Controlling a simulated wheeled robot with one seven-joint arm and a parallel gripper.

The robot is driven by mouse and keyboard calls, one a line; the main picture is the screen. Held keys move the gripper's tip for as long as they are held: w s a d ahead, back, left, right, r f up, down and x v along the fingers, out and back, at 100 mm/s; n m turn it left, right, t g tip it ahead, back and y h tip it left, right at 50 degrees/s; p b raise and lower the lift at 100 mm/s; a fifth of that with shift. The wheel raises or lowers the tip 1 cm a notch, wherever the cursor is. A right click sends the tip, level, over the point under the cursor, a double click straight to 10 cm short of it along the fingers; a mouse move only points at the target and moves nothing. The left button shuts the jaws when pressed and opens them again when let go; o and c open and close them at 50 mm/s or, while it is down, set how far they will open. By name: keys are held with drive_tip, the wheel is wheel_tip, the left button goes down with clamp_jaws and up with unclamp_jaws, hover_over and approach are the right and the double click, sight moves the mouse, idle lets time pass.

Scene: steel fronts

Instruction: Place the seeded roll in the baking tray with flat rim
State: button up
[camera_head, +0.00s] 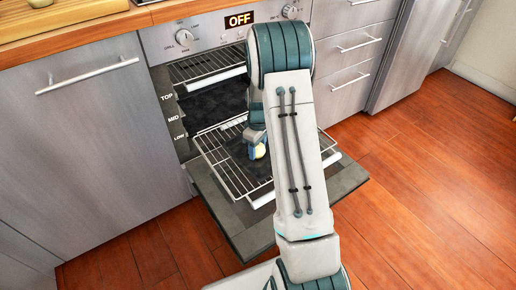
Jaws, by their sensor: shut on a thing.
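My gripper (257,143) is mostly hidden behind my own arm, above the pulled-out oven rack. It is shut on a small pale yellowish thing, which looks like the seeded roll (258,152); only a sliver of it shows and no seeds can be made out. A dark flat area on the rack below the gripper may be the baking tray (247,168), but its rim is not clear and my arm covers part of it. I cannot tell whether the roll touches it.
The oven door (248,232) is folded down, with a wire rack (222,165) slid out above it. Another rack (208,68) is higher in the oven. Steel drawers (352,45) stand to the right. A wooden counter (95,25) lies above. The wooden floor at right is clear.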

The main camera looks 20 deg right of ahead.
drive_tip(key=shift+f, duration=0.1)
drive_tip(key=o, duration=0.3)
drive_tip(key=shift+f, duration=0.1)
drive_tip(key=o, duration=0.5)
drive_tip(key=shift+c, duration=0.2)
wheel_tip(320, 180, up, 12)
drive_tip(key=r+p, duration=0.1)
drive_tip(key=p, duration=0.3)
drive_tip(key=s+a+r+m, duration=0.3)
drive_tip(key=s+a+r, duration=0.4)
drive_tip(key=s+r, duration=0.3)
drive_tip(key=s+a+r+m+t, duration=0.1)
drive_tip(key=s+a+m, duration=0.2)
drive_tip(key=s, duration=1.2)
drive_tip(key=shift+s+a+r+m, duration=0.2)
drive_tip(key=shift+a+m, duration=0.2)
drive_tip(key=shift+a, duration=0.25)
